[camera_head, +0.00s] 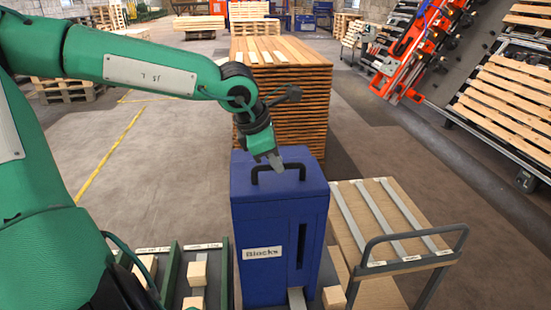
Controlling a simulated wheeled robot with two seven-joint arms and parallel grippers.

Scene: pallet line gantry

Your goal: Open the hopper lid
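The blue hopper (254,275) stands upright at the centre, with a "Blocks" label and a dark vertical slot on its front. Its blue lid (312,166) lies flat on top and looks closed. A black bar handle (292,166) runs across the lid. My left gripper (275,163) reaches down from the upper left, and its grey fingertips overlap the middle of the handle. I cannot tell whether they touch it, or whether they are apart or closed around it. My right gripper is not in view.
A tall stack of boards (285,95) stands behind the hopper. A cart (425,262) with a grey rail and pale strips stands close on the right. Wooden blocks (197,273) lie in green-sided channels at the left front. Open floor lies farther right.

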